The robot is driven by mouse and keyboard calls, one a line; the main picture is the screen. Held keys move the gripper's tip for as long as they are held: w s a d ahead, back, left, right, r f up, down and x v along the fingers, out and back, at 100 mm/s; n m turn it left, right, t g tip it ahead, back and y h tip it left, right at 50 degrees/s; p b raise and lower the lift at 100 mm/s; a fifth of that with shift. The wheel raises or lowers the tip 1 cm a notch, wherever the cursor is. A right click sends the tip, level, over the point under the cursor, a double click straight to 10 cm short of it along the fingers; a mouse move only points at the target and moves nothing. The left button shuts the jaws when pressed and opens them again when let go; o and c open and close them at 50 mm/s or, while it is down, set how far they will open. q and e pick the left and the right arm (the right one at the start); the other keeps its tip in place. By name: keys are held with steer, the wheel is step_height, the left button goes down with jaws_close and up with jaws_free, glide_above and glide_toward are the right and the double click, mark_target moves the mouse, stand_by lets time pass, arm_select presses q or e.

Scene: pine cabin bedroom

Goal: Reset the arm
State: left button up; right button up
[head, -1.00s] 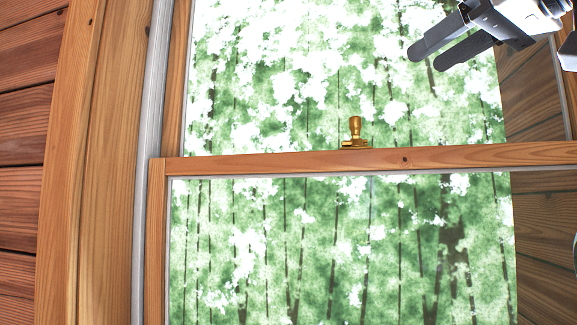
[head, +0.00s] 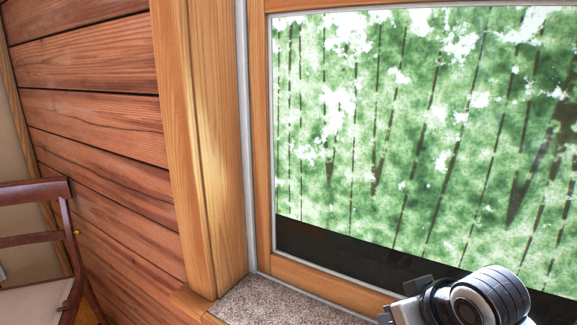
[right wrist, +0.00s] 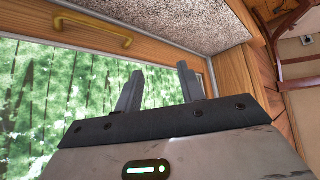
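My right gripper (right wrist: 160,68) shows in the right wrist view with its two dark fingers apart and nothing between them. Beyond the fingers are the window (right wrist: 60,100), a brass handle (right wrist: 92,30) on its wooden rail and the speckled sill (right wrist: 195,22). The fingers look clear of them. In the head view, a grey and black part of my arm (head: 470,298) is at the bottom right, in front of the lower window pane (head: 400,130); no fingertips show there. My left gripper is in neither view.
The wooden window frame (head: 195,140) and plank wall (head: 95,110) fill the left of the head view. The speckled sill (head: 275,300) runs along the bottom. A dark wooden chair (head: 35,190) stands at the lower left.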

steer(key=s+d+f+m+g+h, duration=0.1)
steer(key=s+f+g, duration=0.1)
steer(key=s+f, duration=0.75)
steer(key=s+d+f+g+h, duration=0.15)
steer(key=s+f, duration=0.45)
steer(key=s, duration=0.7)
steer(key=w+a+t+y+p, duration=0.2)
steer(key=w+a+t+y, duration=0.2)
steer(key=w+a+t, duration=0.2)
steer(key=shift+w+a+f, duration=0.3)
steer(key=shift+a+f, duration=0.05)
steer(key=shift+a, duration=0.25)
steer(key=shift+t, duration=0.25)
